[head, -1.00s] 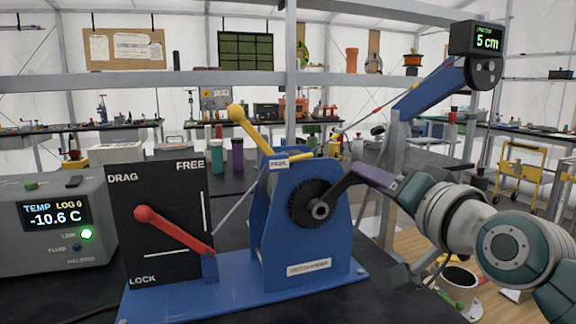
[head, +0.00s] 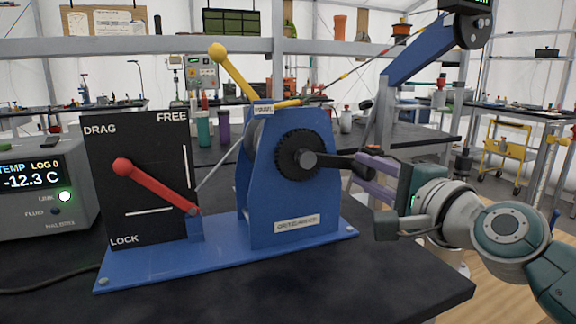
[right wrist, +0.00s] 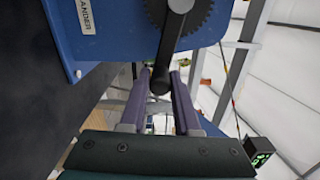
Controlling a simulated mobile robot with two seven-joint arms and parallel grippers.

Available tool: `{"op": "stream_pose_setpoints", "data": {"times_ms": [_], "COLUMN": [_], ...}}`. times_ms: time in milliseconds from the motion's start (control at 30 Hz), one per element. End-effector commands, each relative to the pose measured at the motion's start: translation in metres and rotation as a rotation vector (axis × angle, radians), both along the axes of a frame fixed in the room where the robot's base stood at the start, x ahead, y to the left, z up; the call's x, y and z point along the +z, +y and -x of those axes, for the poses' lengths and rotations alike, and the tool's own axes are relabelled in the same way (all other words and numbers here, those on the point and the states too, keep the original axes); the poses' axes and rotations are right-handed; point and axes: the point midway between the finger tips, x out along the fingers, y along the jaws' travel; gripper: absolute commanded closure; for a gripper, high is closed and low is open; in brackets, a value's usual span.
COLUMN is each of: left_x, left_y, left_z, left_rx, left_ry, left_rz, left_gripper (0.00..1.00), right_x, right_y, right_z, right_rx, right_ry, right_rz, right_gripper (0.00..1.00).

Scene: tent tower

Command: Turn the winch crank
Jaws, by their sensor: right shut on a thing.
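The blue winch (head: 265,205) stands on a blue base plate on the black bench. Its dark crank (head: 335,160) runs from the hub of the black gear (head: 296,150) to the right, nearly level. My right gripper (head: 368,165) has its purple fingers around the crank's outer end. In the right wrist view the two fingers (right wrist: 160,92) sit on either side of the dark crank handle (right wrist: 160,80). A yellow-knobbed lever (head: 232,70) leans up to the left above the pawl label. My left gripper is not in view.
A black panel marked DRAG, FREE and LOCK (head: 145,225) carries a red-knobbed lever (head: 155,186), left of the winch. A grey meter (head: 40,225) reading -12.3 C stands further left. A blue boom (head: 430,60) rises behind my right arm. The bench front is clear.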

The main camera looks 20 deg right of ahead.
Motion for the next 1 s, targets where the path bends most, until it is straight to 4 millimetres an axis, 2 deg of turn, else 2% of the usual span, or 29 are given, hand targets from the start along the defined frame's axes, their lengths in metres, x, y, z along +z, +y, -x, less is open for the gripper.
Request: {"op": "stream_pose_setpoints", "data": {"times_ms": [100, 400, 967, 1000], "left_x": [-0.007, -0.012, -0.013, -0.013], "left_y": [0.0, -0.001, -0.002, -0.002], "left_z": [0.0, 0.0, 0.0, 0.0], "left_rx": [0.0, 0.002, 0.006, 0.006], "left_ry": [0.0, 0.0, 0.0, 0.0], "left_rz": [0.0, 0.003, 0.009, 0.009], "left_gripper": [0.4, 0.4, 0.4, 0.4], "right_x": [-0.009, -0.017, -0.018, -0.018], "right_y": [0.002, 0.005, 0.007, 0.007], "right_z": [0.0, 0.0, 0.0, 0.0], "right_rx": [0.001, 0.001, 0.002, 0.002], "right_ry": [0.006, 0.009, 0.01, 0.01], "right_rz": [-0.074, -0.191, -0.216, -0.216], "right_gripper": [1.0, 1.0, 1.0, 0.66]}}
